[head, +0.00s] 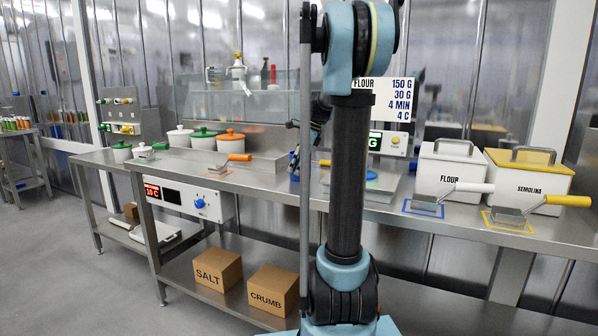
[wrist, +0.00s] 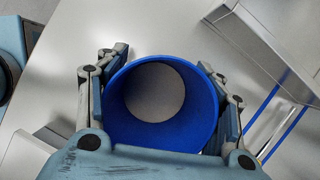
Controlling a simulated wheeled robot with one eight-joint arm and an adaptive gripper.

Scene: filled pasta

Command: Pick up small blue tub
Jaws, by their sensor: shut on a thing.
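The small blue tub (wrist: 190,122) fills the middle of the wrist view, with its round open mouth facing the camera. A plain grey disc shows inside it. My gripper (wrist: 164,78) is shut on the tub, with one finger against its left side and one against its right. In the head view, my arm stands in front of the work area and hides most of the gripper. A small patch of blue (head: 293,160) shows left of the arm there; I cannot tell if it is the tub. I cannot tell whether the tub touches the counter.
The steel counter (head: 270,188) runs across the head view. Lidded flour (head: 448,172) and semolina (head: 528,182) bins stand right, with scoops in front. An orange-handled scoop (head: 233,160) and lidded pots (head: 180,137) are left. Salt (head: 217,270) and crumb (head: 273,291) boxes sit below.

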